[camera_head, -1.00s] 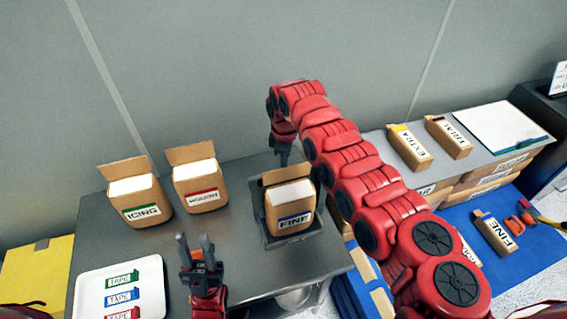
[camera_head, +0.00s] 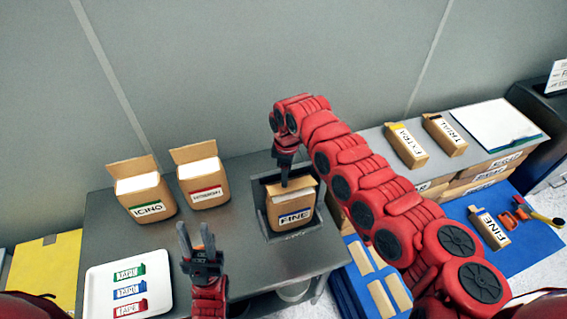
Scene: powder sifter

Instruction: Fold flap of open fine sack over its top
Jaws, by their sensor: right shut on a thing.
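The open fine sack (camera_head: 293,212), brown with a blue-striped FINE label, stands upright in a grey square tray (camera_head: 263,226) on the dark table. My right gripper (camera_head: 285,184) points down at the top of this sack and is shut on its flap, as far as I can tell. The fingertips are small and partly merge with the flap. The flap now leans forward over the opening, and little of the white contents shows. My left gripper (camera_head: 196,238) is open and empty, pointing up in front of the table's middle, apart from the sack.
Open ICING (camera_head: 147,196) and red-labelled (camera_head: 203,183) sacks stand at the left with flaps raised. A white tray (camera_head: 160,272) holds several tape pieces. EXTRA (camera_head: 409,146) and TRIAL (camera_head: 446,134) sacks lie on the right shelf; another FINE sack (camera_head: 490,229) lies on blue.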

